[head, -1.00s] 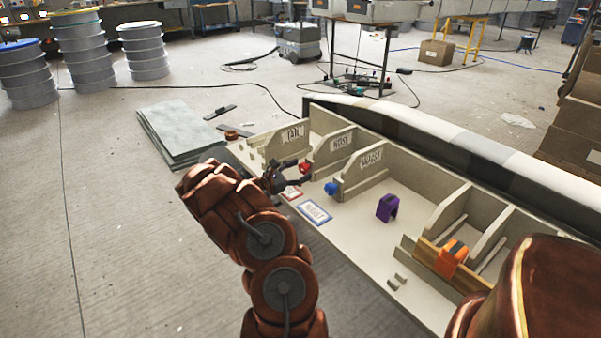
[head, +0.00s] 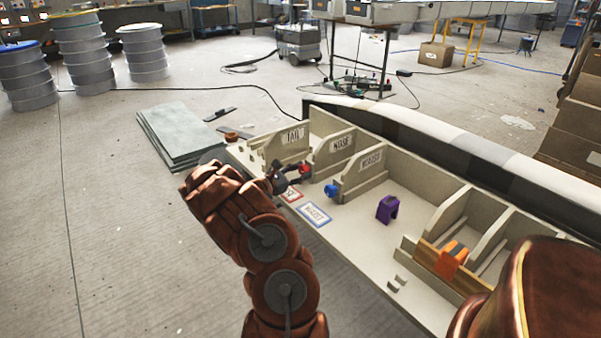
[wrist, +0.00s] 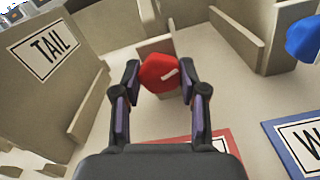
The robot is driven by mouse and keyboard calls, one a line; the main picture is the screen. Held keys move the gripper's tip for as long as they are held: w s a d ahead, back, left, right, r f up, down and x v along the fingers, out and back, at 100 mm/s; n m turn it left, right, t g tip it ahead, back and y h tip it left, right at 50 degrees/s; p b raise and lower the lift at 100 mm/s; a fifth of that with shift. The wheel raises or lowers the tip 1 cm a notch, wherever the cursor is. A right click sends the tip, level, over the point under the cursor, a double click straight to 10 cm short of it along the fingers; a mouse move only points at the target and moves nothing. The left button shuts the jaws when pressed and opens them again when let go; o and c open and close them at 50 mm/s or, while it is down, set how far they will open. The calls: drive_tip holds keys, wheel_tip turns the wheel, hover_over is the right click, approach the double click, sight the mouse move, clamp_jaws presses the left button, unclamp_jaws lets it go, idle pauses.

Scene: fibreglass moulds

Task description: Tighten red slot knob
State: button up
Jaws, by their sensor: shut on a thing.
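The red slot knob (wrist: 160,73) sits between my gripper's fingertips in the wrist view, with a pale slot mark on its face. It also shows small in the head view (head: 305,168), at the front end of the divider marked NOSE. My gripper (wrist: 160,82) is shut on the red knob, one finger on each side. In the head view my gripper (head: 292,178) reaches in from the left at the knob. The blue knob (head: 331,190) is to the right, on the WIDEST divider; part of it shows in the wrist view (wrist: 304,38).
The TAIL divider (wrist: 52,50) stands close at the left. A red-framed card and a blue-framed card (head: 314,215) lie on the mould base. A purple block (head: 388,208) and an orange clamp (head: 451,260) are further right. Bare base lies in between.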

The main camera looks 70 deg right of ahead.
drive_tip(key=shift+f+m+b, duration=0.25)
drive_tip(key=shift+m+b, duration=0.25)
drive_tip(key=shift+b, duration=0.35)
drive_tip(key=shift+r+m+b, duration=0.2)
drive_tip(key=shift+m+b, duration=0.2)
drive_tip(key=shift+m, duration=0.1)
drive_tip(key=o, duration=1.2)
drive_tip(key=shift+c, duration=0.2)
drive_tip(key=v, duration=1.2)
